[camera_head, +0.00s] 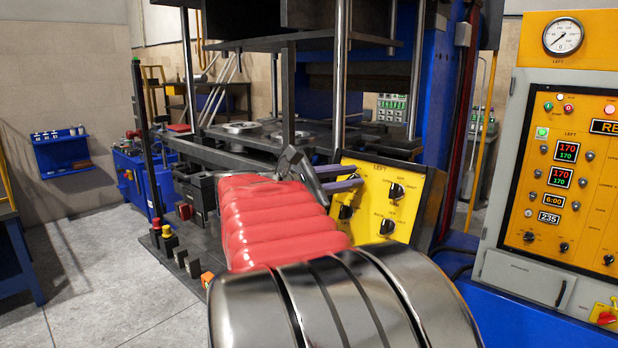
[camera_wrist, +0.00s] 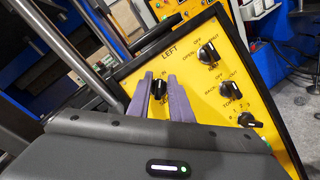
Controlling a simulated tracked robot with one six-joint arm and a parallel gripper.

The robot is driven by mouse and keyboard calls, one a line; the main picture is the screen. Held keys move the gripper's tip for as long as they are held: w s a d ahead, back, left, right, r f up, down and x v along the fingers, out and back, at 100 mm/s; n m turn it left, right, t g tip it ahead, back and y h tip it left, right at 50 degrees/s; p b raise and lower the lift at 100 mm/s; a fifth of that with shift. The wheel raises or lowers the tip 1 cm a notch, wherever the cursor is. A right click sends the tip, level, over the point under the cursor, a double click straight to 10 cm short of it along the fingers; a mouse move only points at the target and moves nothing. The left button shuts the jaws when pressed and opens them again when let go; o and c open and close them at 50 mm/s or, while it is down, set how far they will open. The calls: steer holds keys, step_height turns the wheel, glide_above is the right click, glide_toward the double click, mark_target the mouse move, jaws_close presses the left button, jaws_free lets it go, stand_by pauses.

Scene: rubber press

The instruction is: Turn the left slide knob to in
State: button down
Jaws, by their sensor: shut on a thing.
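The left slide knob (camera_wrist: 159,90) is a small black knob on the yellow panel marked LEFT (camera_wrist: 190,95). A label reading IN shows just above it in the wrist view. My gripper (camera_wrist: 160,82) has its two purple fingers on either side of the knob, shut on it. I cannot tell which way the knob points. In the head view my gripper (camera_head: 358,183) reaches the upper left of the yellow panel (camera_head: 418,176) from the left, and its fingers hide the knob there.
Close by are an open/shut knob (camera_wrist: 208,54), a back/out knob (camera_wrist: 231,89) and a numbered knob (camera_wrist: 249,120). Dark press plates (camera_head: 240,128) and a steel column lie left of the panel. A grey cabinet with a yellow face (camera_head: 590,150) stands at right.

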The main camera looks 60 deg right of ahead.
steer(key=shift+f+m, duration=0.2)
steer(key=shift+m, duration=0.2)
steer(key=c, duration=1.9)
jaws_free()
steer(key=shift+o, duration=0.2)
steer(key=shift+r, duration=0.1)
steer(key=v, duration=1.4)
steer(key=shift+w+d, duration=0.15)
